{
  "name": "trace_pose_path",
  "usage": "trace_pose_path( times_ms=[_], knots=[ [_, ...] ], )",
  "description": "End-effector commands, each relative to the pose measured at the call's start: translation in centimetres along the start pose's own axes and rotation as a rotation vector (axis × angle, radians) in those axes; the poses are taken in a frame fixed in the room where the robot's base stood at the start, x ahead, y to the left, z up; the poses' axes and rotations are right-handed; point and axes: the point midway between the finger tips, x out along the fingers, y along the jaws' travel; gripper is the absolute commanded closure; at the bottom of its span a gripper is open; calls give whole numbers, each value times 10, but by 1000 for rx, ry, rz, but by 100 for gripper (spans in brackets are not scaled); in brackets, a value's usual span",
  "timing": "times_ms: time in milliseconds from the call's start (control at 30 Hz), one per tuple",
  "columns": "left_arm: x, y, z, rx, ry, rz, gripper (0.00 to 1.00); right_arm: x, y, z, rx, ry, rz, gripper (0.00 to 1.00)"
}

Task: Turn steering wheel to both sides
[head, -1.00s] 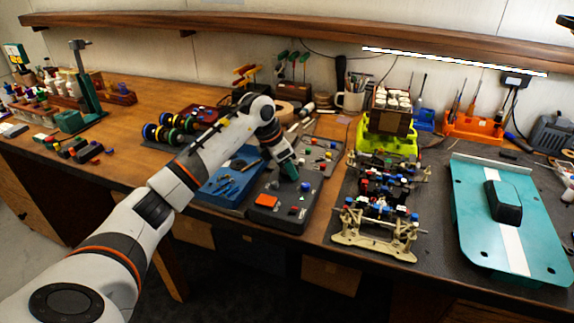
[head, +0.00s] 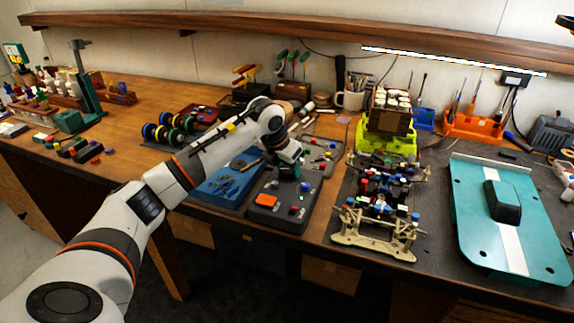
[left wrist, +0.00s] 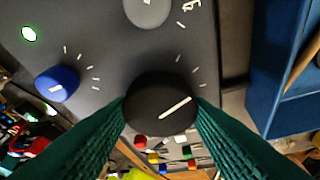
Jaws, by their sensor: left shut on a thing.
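My left gripper (head: 291,171) is over the dark grey control box (head: 270,217) at the front of the bench. In the left wrist view its green fingers (left wrist: 161,107) are shut on a black round knob (left wrist: 160,98) with a white pointer line slanting up to the right. The knob is mostly hidden in the head view. The car chassis (head: 372,241) stands on the dark mat to the right, with its wheel axle ends toward the front. No steering wheel as such shows. My right gripper is out of view.
On the box, a blue knob (left wrist: 57,84), a grey knob (left wrist: 147,9) and a lit green lamp (left wrist: 29,33) are near the held knob. A blue tray (head: 225,184) lies left of the box. A teal car body (head: 478,236) lies far right.

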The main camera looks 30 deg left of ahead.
Motion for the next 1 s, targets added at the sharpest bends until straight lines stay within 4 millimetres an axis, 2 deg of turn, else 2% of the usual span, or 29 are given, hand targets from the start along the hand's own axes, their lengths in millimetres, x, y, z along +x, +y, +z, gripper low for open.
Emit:
trace_pose_path(
  times_ms=[400,1000],
  knots=[
    [-1,2,-1,-254,4,-106,77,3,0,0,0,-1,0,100],
    [-1,2,-1,-333,2,-138,77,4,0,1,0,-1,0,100]
  ],
)
